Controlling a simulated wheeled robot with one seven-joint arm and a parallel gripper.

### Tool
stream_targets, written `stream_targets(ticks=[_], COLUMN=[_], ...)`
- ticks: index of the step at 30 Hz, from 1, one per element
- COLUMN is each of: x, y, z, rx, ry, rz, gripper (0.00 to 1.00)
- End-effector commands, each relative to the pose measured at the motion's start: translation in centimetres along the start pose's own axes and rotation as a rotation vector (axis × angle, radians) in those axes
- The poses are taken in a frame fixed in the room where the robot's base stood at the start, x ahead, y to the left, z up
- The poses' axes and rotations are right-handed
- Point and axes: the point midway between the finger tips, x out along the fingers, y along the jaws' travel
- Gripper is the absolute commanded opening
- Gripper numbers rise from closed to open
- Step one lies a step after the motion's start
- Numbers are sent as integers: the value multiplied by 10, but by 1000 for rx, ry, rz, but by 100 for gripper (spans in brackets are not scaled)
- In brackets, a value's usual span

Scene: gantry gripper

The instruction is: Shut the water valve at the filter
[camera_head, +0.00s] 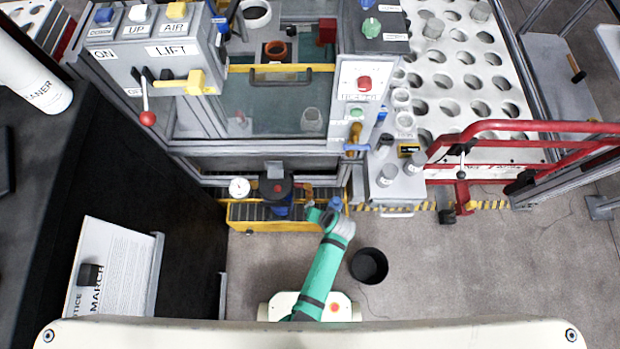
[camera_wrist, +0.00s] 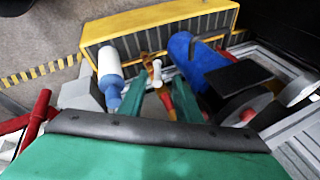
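The filter (camera_head: 278,190) has a dark round top with a red centre and stands at the yellow-edged tray below the machine. Its blue body (camera_wrist: 192,58) shows in the wrist view. A small valve with a white end and an orange-red part (camera_wrist: 166,102) is beside the filter; in the head view a small brownish fitting (camera_head: 308,190) shows right of the filter. My gripper (camera_head: 317,214) is at the right of the filter. In the wrist view its teal fingers (camera_wrist: 157,92) are apart, with the valve in the gap between them; contact cannot be told.
The yellow-edged tray (camera_head: 240,225) lies on my side of the filter. A round gauge (camera_head: 239,187) is left of the filter. A black bin (camera_head: 369,266) stands on the floor right of my arm. A red rail frame (camera_head: 540,127) is at the right. The floor at lower right is clear.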

Motion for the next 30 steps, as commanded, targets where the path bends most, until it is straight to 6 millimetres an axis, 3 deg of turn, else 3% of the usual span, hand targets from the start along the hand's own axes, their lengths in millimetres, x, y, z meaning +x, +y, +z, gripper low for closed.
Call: stream_targets(ticks=[10, 24, 30], x=[18, 91, 108], y=[1, 2, 3], z=[-16, -22, -24], rx=[-80, -82, -80], ry=[85, 81, 82], rz=[36, 35, 35], gripper=[31, 31, 31])
